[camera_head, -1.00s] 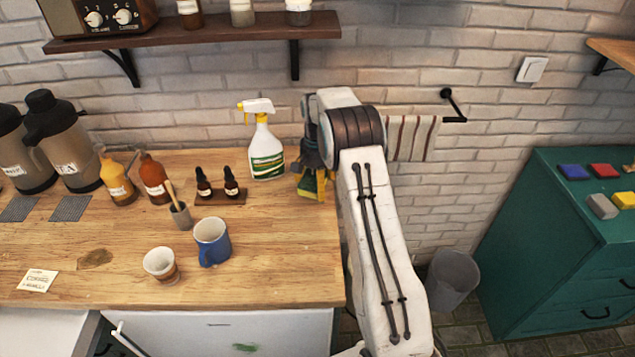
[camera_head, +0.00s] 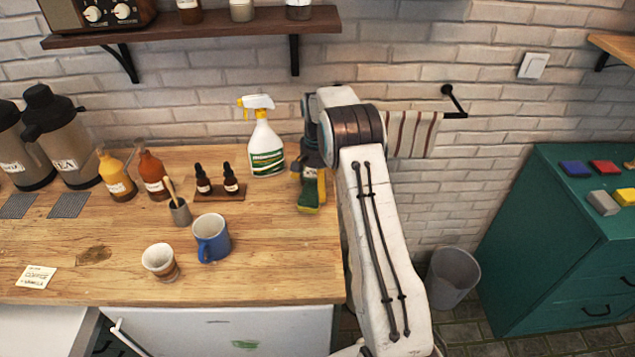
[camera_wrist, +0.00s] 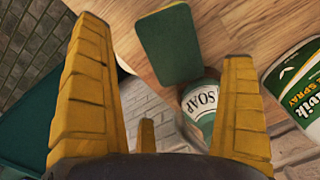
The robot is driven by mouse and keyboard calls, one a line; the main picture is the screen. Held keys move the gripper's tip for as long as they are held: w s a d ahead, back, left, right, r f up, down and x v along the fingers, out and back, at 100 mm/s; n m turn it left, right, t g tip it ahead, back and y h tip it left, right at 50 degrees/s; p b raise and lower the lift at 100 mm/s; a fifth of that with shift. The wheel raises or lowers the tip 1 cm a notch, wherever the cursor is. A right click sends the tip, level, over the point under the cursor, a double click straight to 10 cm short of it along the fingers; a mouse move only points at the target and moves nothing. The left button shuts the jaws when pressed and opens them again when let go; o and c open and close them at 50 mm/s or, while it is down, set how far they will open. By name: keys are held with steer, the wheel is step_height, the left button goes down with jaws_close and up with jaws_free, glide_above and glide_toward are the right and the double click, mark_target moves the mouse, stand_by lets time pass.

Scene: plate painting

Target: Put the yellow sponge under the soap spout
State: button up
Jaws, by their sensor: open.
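The sponge (camera_head: 308,197) has a green top and yellow sides. It is at the right end of the wooden counter, just below my gripper (camera_head: 314,176) in the head view. In the wrist view the sponge (camera_wrist: 168,45) lies on the wood beyond my open, empty yellow fingers (camera_wrist: 165,95), with a gap on both sides. A bottle labelled SOAP (camera_wrist: 201,101) stands right beside the sponge, partly hidden by my right finger. Its spout is not clearly visible, and in the head view my arm and gripper hide most of that spot.
A white spray bottle (camera_head: 266,150) stands just left of my gripper; it shows at the right of the wrist view (camera_wrist: 298,88). Two dropper bottles on a small wooden stand (camera_head: 219,193), a blue mug (camera_head: 211,240) and a cup (camera_head: 160,262) are farther left. The counter's front right is clear.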

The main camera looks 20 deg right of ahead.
mark_target(317, 194)
step_height(317, 194, up, 2)
steer(key=shift+p, duration=0.4)
steer(key=s+a+r+n+t+b, duration=0.1)
steer(key=s+a+r+b, duration=0.15)
steer(key=r, duration=0.65)
steer(key=s+a+r+n+b, duration=0.15)
steer(key=s+r, duration=0.25)
steer(key=r, duration=0.6)
steer(key=s+a+r+n+t, duration=0.1)
steer(key=s+a, duration=0.1)
steer(key=s, duration=0.3)
steer(key=s+a+r+n, duration=0.1)
steer(key=s+a+r, duration=0.15)
steer(key=s, duration=0.25)
steer(key=s+a+f+n+t, duration=0.1)
steer(key=s+f, duration=0.3)
steer(key=s, duration=0.5)
steer(key=s+a+f+n+t, duration=0.1)
steer(key=s+a+f+n, duration=0.2)
steer(key=s, duration=0.6)
steer(key=shift+f+t, duration=0.3)
steer(key=shift+f, duration=0.1)
steer(key=shift+s+a+n, duration=0.1)
steer(key=shift+a+n, duration=0.05)
steer(key=shift+n, duration=0.1)
